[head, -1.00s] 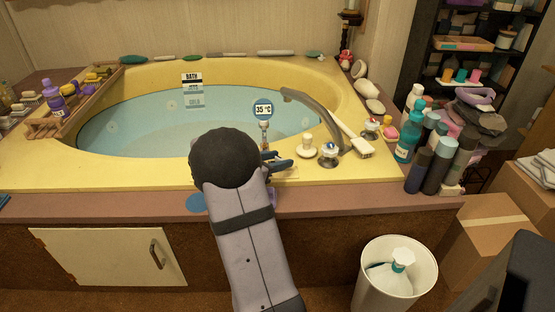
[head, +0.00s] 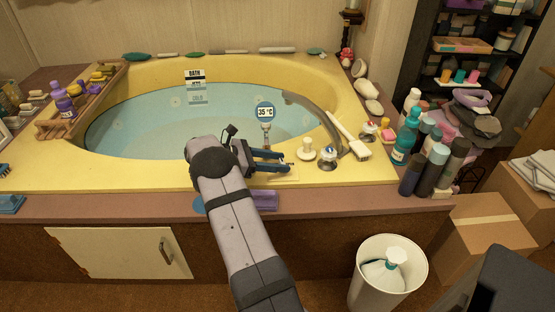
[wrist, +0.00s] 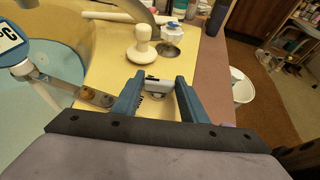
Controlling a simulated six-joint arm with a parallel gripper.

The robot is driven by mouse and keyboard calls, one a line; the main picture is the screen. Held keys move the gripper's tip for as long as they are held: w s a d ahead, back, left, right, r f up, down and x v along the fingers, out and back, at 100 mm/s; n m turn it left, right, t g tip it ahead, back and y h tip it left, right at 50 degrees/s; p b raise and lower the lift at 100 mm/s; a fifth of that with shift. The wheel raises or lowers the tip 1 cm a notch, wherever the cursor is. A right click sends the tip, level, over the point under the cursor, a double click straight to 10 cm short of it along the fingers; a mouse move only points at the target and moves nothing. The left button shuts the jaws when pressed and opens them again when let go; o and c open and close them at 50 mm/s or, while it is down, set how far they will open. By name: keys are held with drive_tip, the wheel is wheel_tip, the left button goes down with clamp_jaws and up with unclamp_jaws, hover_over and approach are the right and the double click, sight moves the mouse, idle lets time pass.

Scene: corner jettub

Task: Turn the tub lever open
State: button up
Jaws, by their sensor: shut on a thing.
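My gripper (head: 287,161) is over the front yellow rim of the tub, low beside the taps. In the wrist view its two blue fingers (wrist: 158,80) stand on either side of a small white piece (wrist: 157,86) with a grey edge. I cannot tell for sure whether this is the tub lever; the fingers partly hide it. A short metal bar with a brown spot (wrist: 95,97) runs up to the outside of the left finger. The curved grey spout (head: 318,112) and a tap knob with a blue mark (head: 327,157) are to the right.
A white knobbed stopper (head: 306,150) stands close to the fingertips. A 35 °C sign (head: 265,112) rises behind the gripper. A white brush (head: 350,138) and several bottles (head: 430,165) are at right. A white bin (head: 370,300) is on the floor.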

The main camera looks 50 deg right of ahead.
drive_tip(key=shift+w+f+m+g+y+b, duration=0.15)
drive_tip(key=shift+m+g+y+b, duration=0.4)
drive_tip(key=shift+m+g, duration=0.3)
drive_tip(key=shift+d+m+g+y+b, duration=0.15)
drive_tip(key=shift+m+g+y+b, duration=0.3)
drive_tip(key=shift+m+g, duration=0.15)
idle(0.3)
drive_tip(key=o, duration=1)
drive_tip(key=shift+o, duration=0.2)
drive_tip(key=shift+r+t, duration=0.25)
wheel_tip(320, 180, up, 10)
drive_tip(key=p, duration=0.4)
drive_tip(key=shift+f, duration=0.1)
